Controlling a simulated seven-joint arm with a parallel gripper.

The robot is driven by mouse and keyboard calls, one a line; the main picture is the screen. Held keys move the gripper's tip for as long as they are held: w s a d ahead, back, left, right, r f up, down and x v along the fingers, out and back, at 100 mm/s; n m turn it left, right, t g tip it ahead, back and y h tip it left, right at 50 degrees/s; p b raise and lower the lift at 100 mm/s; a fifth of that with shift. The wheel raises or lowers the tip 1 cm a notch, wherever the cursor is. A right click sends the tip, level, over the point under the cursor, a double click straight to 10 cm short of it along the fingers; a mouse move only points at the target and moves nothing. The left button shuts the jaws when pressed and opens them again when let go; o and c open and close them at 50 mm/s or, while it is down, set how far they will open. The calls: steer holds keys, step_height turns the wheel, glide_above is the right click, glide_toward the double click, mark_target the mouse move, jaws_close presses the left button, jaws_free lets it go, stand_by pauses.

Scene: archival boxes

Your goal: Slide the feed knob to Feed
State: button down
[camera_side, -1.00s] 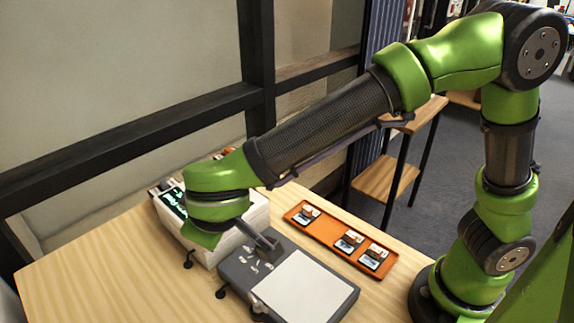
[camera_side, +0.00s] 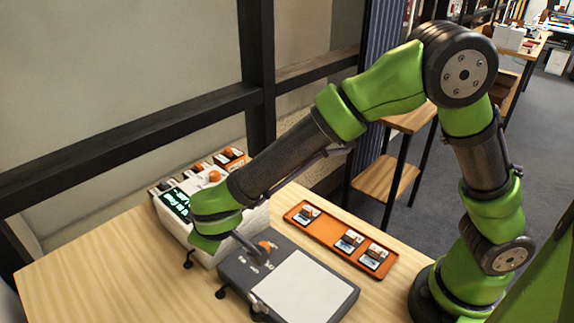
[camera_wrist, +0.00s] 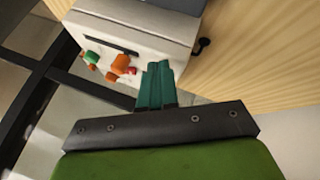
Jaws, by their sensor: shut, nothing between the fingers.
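A grey flat device (camera_side: 236,272) with a pale panel (camera_side: 303,287) lies on the table in the side view. An orange knob (camera_side: 267,246) stands at its back edge beside small white markings too small to read; I cannot tell whether this is the feed knob. My gripper (camera_side: 259,255) reaches down just left of this knob; contact cannot be told. In the wrist view my gripper's teal fingers (camera_wrist: 157,66) are together and empty. Beyond them is a white box (camera_wrist: 150,25) with a dark slot, a green knob (camera_wrist: 91,58) and an orange knob (camera_wrist: 121,64).
In the side view the white box (camera_side: 258,222) with a lit display stands behind my wrist. An orange tray (camera_side: 325,229) with several small items lies to the right. The table's front left is clear. A dark frame (camera_side: 190,108) runs behind the table.

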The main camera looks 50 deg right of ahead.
steer(key=shift+w+d+r, duration=0.1)
steer(key=shift+w+d, duration=0.35)
steer(key=shift+d, duration=0.45)
steer(key=shift+w+d, duration=0.4)
steer(key=shift+d, duration=0.45)
steer(key=d, duration=0.6)
steer(key=shift+d, duration=0.1)
steer(key=s+a+r, duration=0.6)
steer(key=s+r, duration=0.1)
steer(key=r, duration=0.1)
steer(key=shift+s+a, duration=0.15)
